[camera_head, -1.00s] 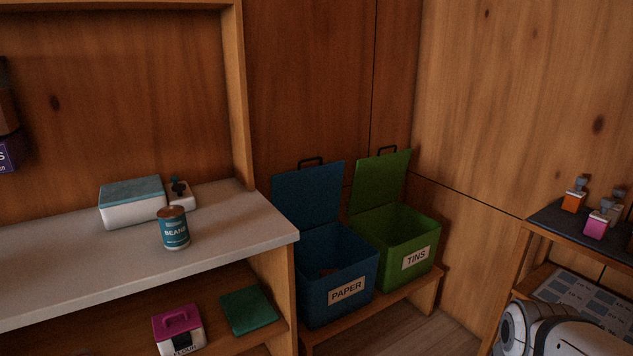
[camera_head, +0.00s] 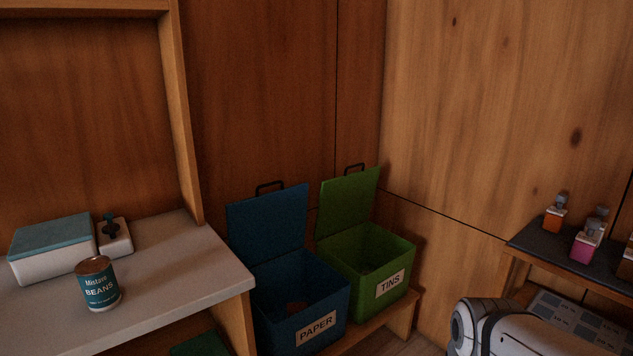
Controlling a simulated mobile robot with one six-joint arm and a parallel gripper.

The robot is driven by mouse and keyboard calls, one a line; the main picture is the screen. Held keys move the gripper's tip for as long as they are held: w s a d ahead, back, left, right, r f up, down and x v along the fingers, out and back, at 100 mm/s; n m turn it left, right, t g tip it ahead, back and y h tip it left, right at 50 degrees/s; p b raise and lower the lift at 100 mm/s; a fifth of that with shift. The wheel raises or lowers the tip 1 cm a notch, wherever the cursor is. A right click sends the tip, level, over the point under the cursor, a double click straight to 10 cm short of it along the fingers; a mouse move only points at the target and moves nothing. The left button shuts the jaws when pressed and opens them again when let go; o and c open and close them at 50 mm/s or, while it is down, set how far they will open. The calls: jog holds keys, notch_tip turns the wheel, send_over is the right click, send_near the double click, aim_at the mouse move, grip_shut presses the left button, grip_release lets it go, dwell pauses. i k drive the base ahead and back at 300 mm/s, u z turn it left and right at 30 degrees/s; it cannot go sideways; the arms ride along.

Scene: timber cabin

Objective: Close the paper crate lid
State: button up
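The blue paper crate (camera_head: 277,330) stands on a low wooden bench, with a white PAPER label on its front. Its blue lid (camera_head: 268,222) is open, raised upright at the back, with a dark handle (camera_head: 270,187) on its top edge. Something brownish lies inside the crate. A white rounded part of my own arm (camera_head: 510,330) shows at the bottom right. My gripper is not in view.
A green TINS crate (camera_head: 388,275) with its lid (camera_head: 347,203) open stands right beside the paper crate. A counter (camera_head: 170,275) with a beans can (camera_head: 99,284) and a white box (camera_head: 52,257) is at left. A dark-topped shelf (camera_head: 540,240) with small bottles is at right.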

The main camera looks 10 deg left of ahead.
aim_at(261, 228)
jog(key=u, duration=0.3)
jog(key=i, duration=1)
jog(key=u, duration=0.3)
jog(key=k, duration=0.6)
jog(key=z, duration=0.85)
jog(key=k, duration=0.85)
jog(key=z, duration=0.45)
jog(key=i, duration=1.2)
jog(key=u, duration=1.2)
jog(key=i, duration=1.35)
jog(key=u, duration=0.9)
jog(key=k, duration=0.65)
